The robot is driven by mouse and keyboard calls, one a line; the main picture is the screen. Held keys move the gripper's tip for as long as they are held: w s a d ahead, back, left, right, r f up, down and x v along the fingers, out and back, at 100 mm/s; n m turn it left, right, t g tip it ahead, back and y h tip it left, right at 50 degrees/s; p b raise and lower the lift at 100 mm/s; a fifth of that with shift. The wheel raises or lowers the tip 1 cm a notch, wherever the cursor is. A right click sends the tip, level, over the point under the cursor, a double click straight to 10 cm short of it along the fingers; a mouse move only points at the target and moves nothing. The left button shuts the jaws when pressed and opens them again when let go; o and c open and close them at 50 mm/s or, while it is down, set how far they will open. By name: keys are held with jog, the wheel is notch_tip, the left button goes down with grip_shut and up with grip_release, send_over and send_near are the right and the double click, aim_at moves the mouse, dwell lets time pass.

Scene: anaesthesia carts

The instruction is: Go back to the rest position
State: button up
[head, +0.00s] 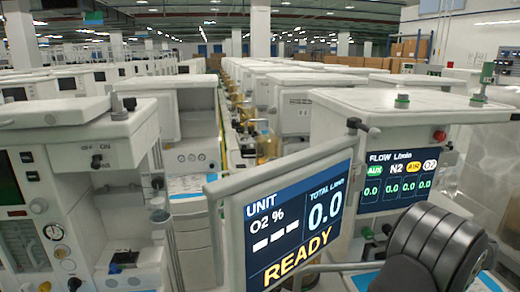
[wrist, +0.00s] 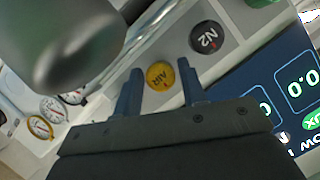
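My gripper (wrist: 159,67) shows in the wrist view as two blue fingers standing apart, with nothing held between them. A yellow AIR knob (wrist: 160,76) appears in the gap between the fingertips; I cannot tell how far beyond them it is. A black N2 knob (wrist: 207,38) is just above the right finger. In the head view a dark, ribbed part of my arm fills the lower right corner; the fingers cannot be made out there.
A tilted READY screen (head: 297,215) and a flow screen (head: 397,180) are close to my arm. A blurred dark green rounded thing (wrist: 75,40) is near the wrist camera. Small gauges (wrist: 53,108) lie left of the fingers. More carts (head: 75,190) stand left and behind.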

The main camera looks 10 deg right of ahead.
jog(key=shift+w+a+f, duration=0.15)
jog(key=shift+w+f, duration=0.05)
jog(key=shift+w, duration=0.5)
jog(key=shift+s, duration=0.1)
jog(key=v, duration=1.8)
jog(key=x, duration=1.7)
jog(key=shift+w+a+f, duration=0.1)
jog(key=shift+w+f, duration=0.05)
jog(key=shift+w, duration=0.4)
jog(key=n+h, duration=0.1)
jog(key=n, duration=0.2)
jog(key=shift+h, duration=0.4)
jog(key=n+h, duration=0.2)
jog(key=shift+n, duration=0.3)
jog(key=shift+n+h, duration=1)
jog(key=shift+n, duration=0.3)
jog(key=shift+n+t+h, duration=0.3)
jog(key=shift+n+h, duration=0.4)
jog(key=shift+n, duration=0.6)
